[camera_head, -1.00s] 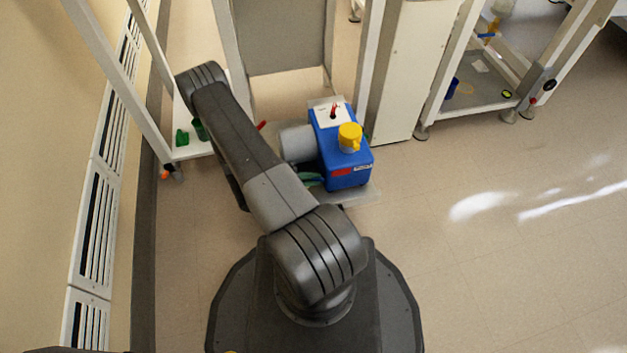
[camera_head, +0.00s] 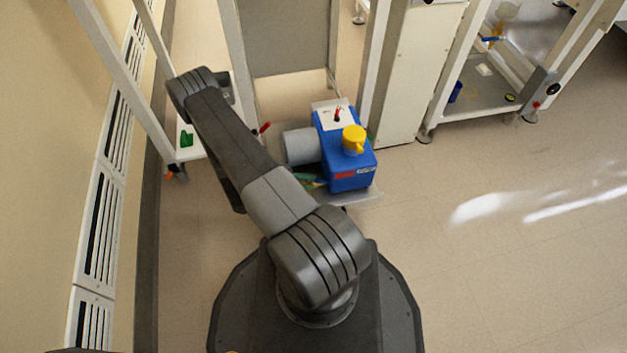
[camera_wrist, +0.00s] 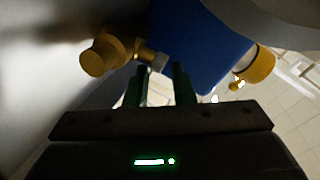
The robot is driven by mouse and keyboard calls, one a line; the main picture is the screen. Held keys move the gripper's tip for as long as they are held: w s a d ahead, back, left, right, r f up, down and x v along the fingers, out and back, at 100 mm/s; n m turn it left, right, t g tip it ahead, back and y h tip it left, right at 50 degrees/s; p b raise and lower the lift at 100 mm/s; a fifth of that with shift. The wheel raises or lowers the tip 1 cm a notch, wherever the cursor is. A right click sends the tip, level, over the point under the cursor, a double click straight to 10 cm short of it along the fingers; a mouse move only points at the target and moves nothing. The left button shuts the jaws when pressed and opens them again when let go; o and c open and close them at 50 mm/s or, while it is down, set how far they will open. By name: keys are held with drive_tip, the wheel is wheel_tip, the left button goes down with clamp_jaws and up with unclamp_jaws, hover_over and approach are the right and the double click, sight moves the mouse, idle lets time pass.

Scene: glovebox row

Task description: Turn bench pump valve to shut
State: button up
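The blue pump (camera_head: 346,166) stands on a low plate in the head view, with a yellow cap (camera_head: 354,138) on top and a grey cylinder at its left. A red-handled lever (camera_head: 337,115) stands on the white plate behind the cap. Another small red handle (camera_head: 263,127) shows beside my arm. Which one is the valve I cannot tell. In the wrist view my gripper (camera_wrist: 161,72) has its two dark green fingers apart, pointing toward the blue body (camera_wrist: 205,48). No held object shows; contact is unclear.
A white frame with a low shelf stands at the left, with a green object (camera_head: 186,139) on it. A wall with vents (camera_head: 93,215) runs along the left. A white cabinet (camera_head: 412,80) is behind the pump. The floor at right is clear.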

drive_tip(key=p+v, duration=0.2)
drive_tip(key=v, duration=0.9)
drive_tip(key=shift+r, duration=0.1)
